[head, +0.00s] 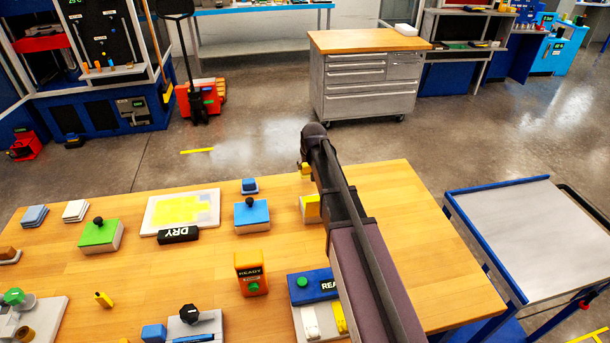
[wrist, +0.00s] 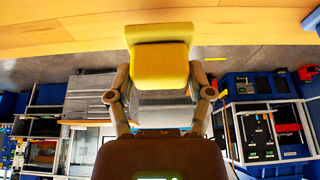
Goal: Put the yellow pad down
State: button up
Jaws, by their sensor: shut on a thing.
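The yellow pad (wrist: 160,65) is held between the two fingers of my gripper (wrist: 159,92) in the wrist view. Its outer end overlaps the table edge in that picture. Whether it touches the table cannot be told. In the head view my arm hides most of the gripper.
Left of the arm are a blue block (head: 252,215) with a black knob, a green block (head: 100,235), a DRY sign (head: 178,235) by a pale tray (head: 154,214), and an orange READY box (head: 251,273). The table is clear right of the arm. A grey cart (head: 535,235) stands further right.

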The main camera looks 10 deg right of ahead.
aim_at(309, 173)
jog(key=shift+f+b, duration=1.85)
jog(key=shift+f, duration=0.05)
jog(key=shift+f, duration=0.1)
jog(key=o, duration=1)
jog(key=p+v, duration=1.1)
jog(key=v, duration=0.1)
